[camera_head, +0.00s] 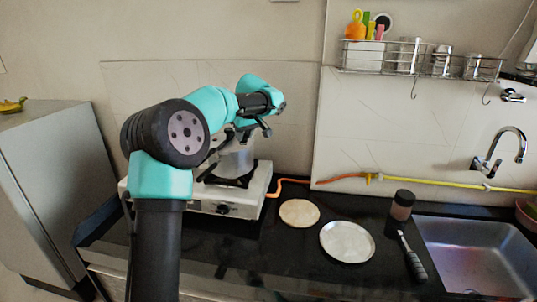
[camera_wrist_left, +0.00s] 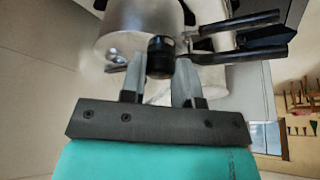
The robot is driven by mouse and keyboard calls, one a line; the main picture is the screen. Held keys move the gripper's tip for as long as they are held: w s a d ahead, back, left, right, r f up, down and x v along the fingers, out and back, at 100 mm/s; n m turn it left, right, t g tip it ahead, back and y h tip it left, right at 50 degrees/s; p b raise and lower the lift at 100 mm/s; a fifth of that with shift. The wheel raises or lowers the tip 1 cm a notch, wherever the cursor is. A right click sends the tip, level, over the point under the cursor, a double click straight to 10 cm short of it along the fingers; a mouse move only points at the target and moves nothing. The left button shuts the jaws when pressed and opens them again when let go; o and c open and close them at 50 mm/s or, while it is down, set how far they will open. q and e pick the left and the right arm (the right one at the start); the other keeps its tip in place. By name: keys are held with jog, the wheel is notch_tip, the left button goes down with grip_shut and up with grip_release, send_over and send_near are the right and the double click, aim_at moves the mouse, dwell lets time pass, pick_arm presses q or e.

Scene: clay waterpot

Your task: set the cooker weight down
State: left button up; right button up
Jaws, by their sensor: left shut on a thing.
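In the left wrist view the cooker weight (camera_wrist_left: 159,56), a small dark ribbed cylinder, sits between the two grey fingers of my left gripper (camera_wrist_left: 159,68), which is shut on it. The silver pressure cooker (camera_wrist_left: 125,30) shows just behind it, with black handles (camera_wrist_left: 240,55) to the right. In the head view the cooker (camera_head: 236,158) stands on the stove, partly hidden by my left arm, with my left gripper above it. The weight is too small and covered to make out there. I cannot tell whether it touches the lid. My right gripper is in neither view.
The white stove (camera_head: 257,190) has an orange hose running right along the wall. A flatbread (camera_head: 299,212), a metal plate (camera_head: 347,242), a dark jar (camera_head: 402,205) and a black-handled utensil (camera_head: 412,258) lie right of it, before the sink (camera_head: 480,262). A wire rack (camera_head: 425,65) hangs above.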

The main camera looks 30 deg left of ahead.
pick_arm(q)
jog(key=w+d+f+n, duration=0.1)
jog(key=d+f, duration=0.8)
jog(key=d, duration=0.3)
jog(key=w+d+f+n, duration=0.1)
jog(key=d+f, duration=0.7)
jog(key=d, duration=0.4)
jog(key=s+d+f, duration=0.3)
jog(key=d+f, duration=0.1)
jog(key=d, duration=0.2)
jog(key=s+d+f+n+g, duration=0.1)
jog(key=s+d+f, duration=0.2)
jog(key=d+f, duration=0.2)
jog(key=s+d+f+n, duration=0.1)
jog(key=s+d+f, duration=0.2)
jog(key=d+f, duration=0.2)
jog(key=shift+s+d+y, duration=0.15)
jog(key=shift+s+d, duration=0.05)
jog(key=shift+d, duration=0.55)
jog(key=shift+s+d+y, duration=0.15)
jog(key=shift+d, duration=0.55)
jog(key=shift+r, duration=0.1)
jog(key=w, duration=0.5)
jog(key=w+a+f, duration=0.1)
jog(key=w, duration=0.4)
jog(key=w+a, duration=0.1)
jog(key=w, duration=0.4)
jog(key=shift+w+f, duration=0.15)
jog(key=shift+f, duration=0.05)
